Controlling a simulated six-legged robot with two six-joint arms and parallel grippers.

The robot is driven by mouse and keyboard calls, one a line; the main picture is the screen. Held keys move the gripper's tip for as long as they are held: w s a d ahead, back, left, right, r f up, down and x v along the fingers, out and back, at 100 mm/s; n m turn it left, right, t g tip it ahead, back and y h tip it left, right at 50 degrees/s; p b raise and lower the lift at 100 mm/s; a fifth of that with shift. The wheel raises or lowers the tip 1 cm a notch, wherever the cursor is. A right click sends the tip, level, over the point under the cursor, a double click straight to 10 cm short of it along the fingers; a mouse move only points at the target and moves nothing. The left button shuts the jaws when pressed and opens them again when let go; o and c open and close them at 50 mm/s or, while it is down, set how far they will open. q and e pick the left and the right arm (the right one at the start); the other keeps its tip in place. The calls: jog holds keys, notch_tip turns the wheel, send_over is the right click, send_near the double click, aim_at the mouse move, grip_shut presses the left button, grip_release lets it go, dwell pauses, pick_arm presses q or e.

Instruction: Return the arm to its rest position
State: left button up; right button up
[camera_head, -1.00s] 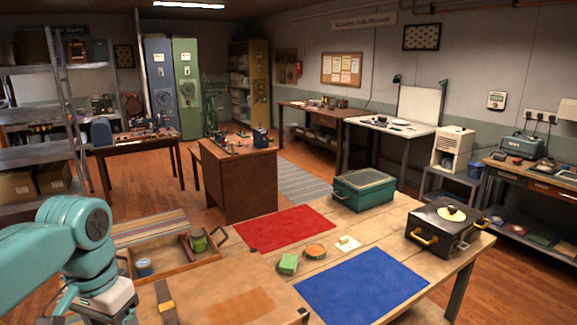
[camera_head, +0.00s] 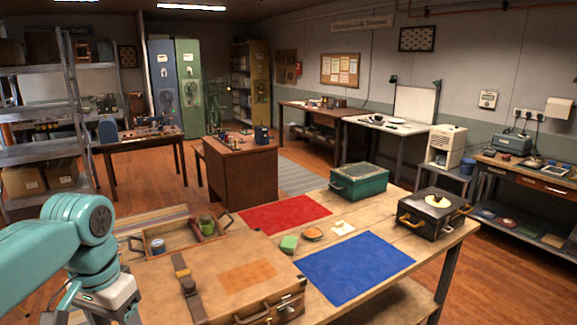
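My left arm comes in from the left edge, with its teal links and a pale wrist (camera_head: 104,291) low in the picture. Its fingertips are cut off or hidden at the bottom edge, so I cannot tell their state. The arm is beside the wooden table, left of the brown suitcase (camera_head: 150,283), and holds nothing that I can see. My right arm and gripper are out of the picture.
The table holds a wooden tray (camera_head: 136,243) with cups, a red mat (camera_head: 283,213), a blue mat (camera_head: 356,268), a green box (camera_head: 359,183), a black case (camera_head: 428,216), a green block (camera_head: 289,243) and a round orange-brown item (camera_head: 313,234). Open floor (camera_head: 520,270) lies at right.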

pick_arm(q)
jog(key=d+f+h, duration=0.1)
jog(key=d+f, duration=0.4)
jog(key=f, duration=0.8)
jog(key=d+f+h, duration=0.2)
jog(key=d+f, duration=0.2)
jog(key=f, duration=0.9)
jog(key=s+d+f+n, duration=0.2)
jog(key=s+d+f, duration=0.1)
jog(key=s+f, duration=0.5)
jog(key=s+d+f+n+h, duration=0.1)
jog(key=s+d+f, duration=0.3)
jog(key=s+f, duration=0.4)
jog(key=shift+s+f+n, duration=0.2)
jog(key=shift+s+n, duration=0.3)
jog(key=shift+n, duration=0.3)
